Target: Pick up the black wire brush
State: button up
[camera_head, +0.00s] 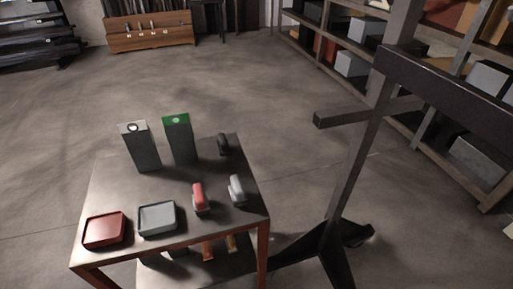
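A small table (179,184) stands at the lower left of the head view. A small black object (223,145), which looks like the black wire brush, lies near the table's back right corner. It is dark, and its bristles cannot be made out. A red brush-like tool (200,198) and a grey one (237,190) lie nearer the front right edge, apart from it. My gripper is not in view.
A box with a grey top (141,148) and one with a green top (180,140) stand left of the black object. A red tray (104,231) and a grey tray (157,219) sit at the front left. A dark metal stand (352,180) rises right of the table. Open floor (230,85) lies behind.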

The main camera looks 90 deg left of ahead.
aim_at(222, 143)
jog(key=i+u, duration=0.15)
jog(key=u, duration=2.45)
jog(key=z, duration=2.05)
jog(key=u, duration=2)
jog(key=k+l+u, duration=0.1)
